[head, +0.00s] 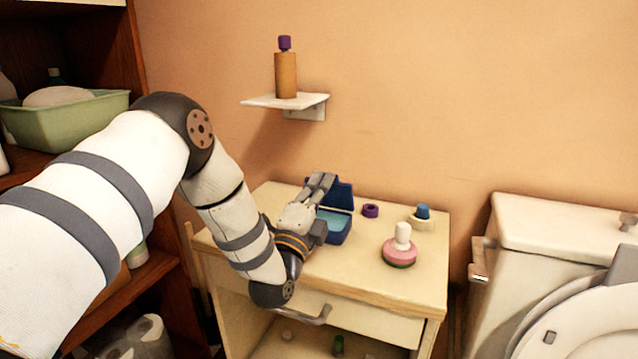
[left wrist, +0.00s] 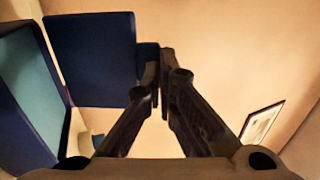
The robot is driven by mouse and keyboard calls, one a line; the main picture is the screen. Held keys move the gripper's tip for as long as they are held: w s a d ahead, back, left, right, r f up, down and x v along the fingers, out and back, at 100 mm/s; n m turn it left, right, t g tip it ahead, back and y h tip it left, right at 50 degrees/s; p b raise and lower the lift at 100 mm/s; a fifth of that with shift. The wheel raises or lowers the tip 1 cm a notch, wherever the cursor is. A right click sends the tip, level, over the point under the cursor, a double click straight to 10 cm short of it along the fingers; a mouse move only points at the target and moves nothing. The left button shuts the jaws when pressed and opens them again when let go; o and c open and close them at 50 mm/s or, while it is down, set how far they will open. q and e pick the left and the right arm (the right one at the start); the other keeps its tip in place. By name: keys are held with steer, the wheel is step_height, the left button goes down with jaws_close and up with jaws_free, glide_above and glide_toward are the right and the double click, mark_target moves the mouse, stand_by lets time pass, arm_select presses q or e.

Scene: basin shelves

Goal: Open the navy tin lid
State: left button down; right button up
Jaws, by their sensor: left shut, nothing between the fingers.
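The navy tin (head: 339,236) stands on the cream cabinet top, and its lighter teal inside shows. Its lid (head: 344,193) is raised at the back, standing roughly upright. In the left wrist view the lid (left wrist: 92,60) is a dark blue panel left of the fingers, and the tin's body (left wrist: 18,125) is at the left edge. My left gripper (head: 325,182) is at the lid's left side, partly in front of it. Its fingers (left wrist: 161,68) are shut and empty; whether they touch the lid is unclear. My right gripper is not in view.
On the cabinet top (head: 330,277) are a purple ring (head: 370,210), a blue-topped item (head: 423,212) and a pink-based item with a white knob (head: 400,252). A wall shelf (head: 310,101) above holds a brown bottle (head: 286,76). A toilet (head: 540,240) is at right.

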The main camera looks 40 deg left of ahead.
arm_select(q)
steer(key=w+r+g+p, duration=0.1)
steer(key=p, duration=0.1)
steer(key=r+g+p, duration=0.1)
steer(key=p, duration=0.1)
steer(key=w+r+g+p, duration=0.1)
steer(key=shift+w+a+h+p, duration=0.3)
steer(key=shift+w+h+p, duration=0.05)
steer(key=shift+h+p, duration=0.05)
steer(key=shift+w+a+f+g, duration=0.1)
steer(key=shift+w+g, duration=0.25)
steer(key=shift+g, duration=0.15)
steer(key=shift+w+f, duration=0.2)
steer(key=shift+w, duration=0.1)
steer(key=shift+w+a+f, duration=0.2)
steer(key=shift+w+a, duration=0.05)
steer(key=shift+w, duration=0.45)
steer(key=shift+w+a, duration=0.1)
steer(key=shift+w, duration=0.2)
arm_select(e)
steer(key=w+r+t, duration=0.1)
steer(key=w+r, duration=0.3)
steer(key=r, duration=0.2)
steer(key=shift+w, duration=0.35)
arm_select(q)
steer(key=shift+r, duration=0.1)
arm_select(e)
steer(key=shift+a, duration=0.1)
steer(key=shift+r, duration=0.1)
